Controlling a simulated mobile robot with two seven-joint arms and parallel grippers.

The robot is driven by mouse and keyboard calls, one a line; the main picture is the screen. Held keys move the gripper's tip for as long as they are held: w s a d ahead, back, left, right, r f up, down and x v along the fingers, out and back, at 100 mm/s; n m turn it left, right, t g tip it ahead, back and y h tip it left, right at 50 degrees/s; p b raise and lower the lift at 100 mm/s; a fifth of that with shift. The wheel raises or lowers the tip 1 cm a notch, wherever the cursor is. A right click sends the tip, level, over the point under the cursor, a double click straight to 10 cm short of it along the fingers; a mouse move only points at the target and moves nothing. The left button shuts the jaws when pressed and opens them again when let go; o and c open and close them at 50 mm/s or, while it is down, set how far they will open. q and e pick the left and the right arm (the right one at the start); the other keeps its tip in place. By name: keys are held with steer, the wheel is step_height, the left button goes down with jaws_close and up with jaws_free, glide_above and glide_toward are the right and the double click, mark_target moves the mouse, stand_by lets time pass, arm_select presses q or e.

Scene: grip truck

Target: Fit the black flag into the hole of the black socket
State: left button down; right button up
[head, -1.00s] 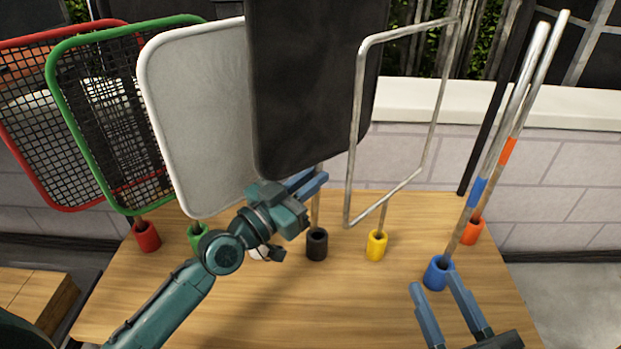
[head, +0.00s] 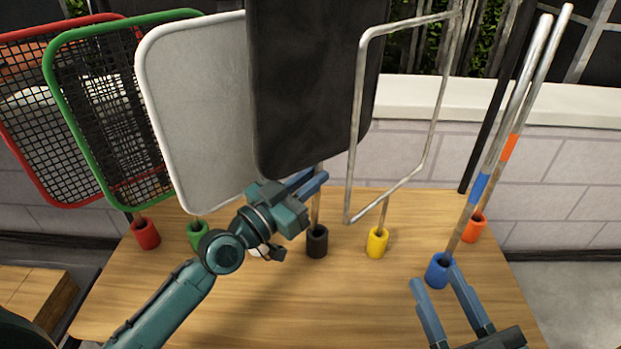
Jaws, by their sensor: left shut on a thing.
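The black flag (head: 312,90) is a large dark panel with rounded corners, upright at the top middle; its top is cut off by the view. Its thin pole runs down to the black socket (head: 317,241) on the table. The pole's lower end appears to be at or in the socket's mouth; how deep I cannot tell. My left gripper (head: 312,183) is shut on the flag's pole just below the panel. My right gripper (head: 431,276) is open and empty at the lower right, in front of the blue socket.
On the wooden table (head: 300,310), red (head: 146,233), green (head: 198,236), yellow (head: 377,242), blue (head: 438,270) and orange (head: 473,228) sockets hold poles. A white flag (head: 200,120) stands close left of the black one, a wire frame (head: 390,193) close right. The front is clear.

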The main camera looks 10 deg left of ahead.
arm_select(q)
steer(key=shift+f, duration=0.15)
steer(key=shift+d+f+t+b, duration=0.1)
steer(key=shift+f+t+b, duration=0.5)
steer(key=shift+f+b, duration=0.95)
arm_select(e)
steer(key=shift+w+d+r+n+t+y+b, duration=0.1)
steer(key=shift+w+r+n+t+y, duration=0.15)
steer(key=shift+r+n+y, duration=0.5)
steer(key=shift+w+d+r+n+t+y+b, duration=0.15)
steer(key=shift+r+n+t+y, duration=0.25)
steer(key=shift+r, duration=0.5)
steer(key=shift+w+d+r+n+t+y+b, duration=0.1)
steer(key=shift+w+r+n+t+y, duration=0.1)
steer(key=shift+r+n+y, duration=0.6)
arm_select(q)
steer(key=shift+r, duration=0.4)
arm_select(e)
steer(key=shift+r, duration=0.2)
arm_select(q)
steer(key=shift+f, duration=0.25)
arm_select(e)
steer(key=shift+f, duration=0.15)
